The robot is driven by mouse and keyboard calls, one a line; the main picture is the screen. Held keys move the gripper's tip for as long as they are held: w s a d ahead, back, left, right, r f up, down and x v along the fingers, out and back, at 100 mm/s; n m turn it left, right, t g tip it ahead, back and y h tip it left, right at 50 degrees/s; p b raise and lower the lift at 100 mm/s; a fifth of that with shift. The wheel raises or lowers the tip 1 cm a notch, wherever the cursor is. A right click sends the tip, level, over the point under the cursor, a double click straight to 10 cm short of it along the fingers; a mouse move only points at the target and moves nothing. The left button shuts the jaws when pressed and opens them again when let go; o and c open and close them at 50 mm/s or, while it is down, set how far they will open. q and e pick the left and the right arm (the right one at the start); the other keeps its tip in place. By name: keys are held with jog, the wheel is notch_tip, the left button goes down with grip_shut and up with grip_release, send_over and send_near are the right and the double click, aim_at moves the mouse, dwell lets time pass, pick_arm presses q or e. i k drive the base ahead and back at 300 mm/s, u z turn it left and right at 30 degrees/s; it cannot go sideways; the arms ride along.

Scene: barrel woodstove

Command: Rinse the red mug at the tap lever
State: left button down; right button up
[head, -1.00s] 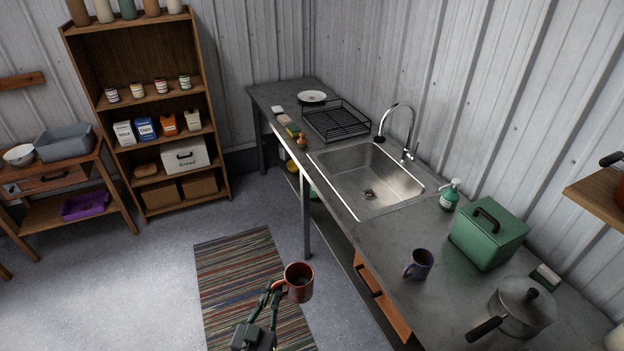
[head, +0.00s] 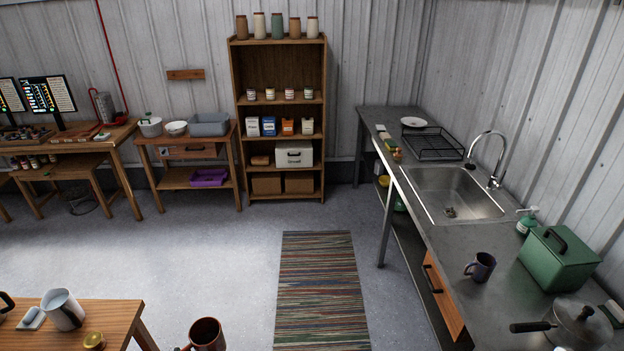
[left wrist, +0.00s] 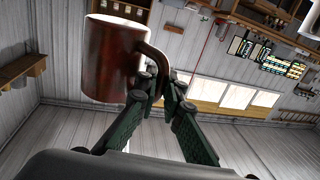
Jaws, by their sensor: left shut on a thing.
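The red mug (head: 207,335) is at the bottom edge of the head view, open side up, in the air over the floor. In the left wrist view my left gripper (left wrist: 152,88) is shut on the handle of the red mug (left wrist: 112,58). In the head view the gripper itself is almost wholly cut off below the mug. The tap (head: 487,158) arches over the steel sink (head: 452,194) on the right, well away from the mug. The basin looks empty but for its drain. My right gripper is in neither view.
The grey counter (head: 470,252) holds a dark purple mug (head: 480,267), a green box (head: 560,258), a lidded pot (head: 572,324), a soap bottle (head: 527,221) and a black dish rack (head: 433,143). A wooden table (head: 118,318) stands lower left. The floor around the striped rug (head: 318,285) is clear.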

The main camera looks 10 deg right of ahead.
aim_at(498, 186)
jog(key=i, duration=1.15)
jog(key=z, duration=0.45)
jog(key=i, duration=1.45)
jog(key=z, duration=1.45)
jog(key=i, duration=0.85)
jog(key=z, duration=1.3)
jog(key=i, duration=0.2)
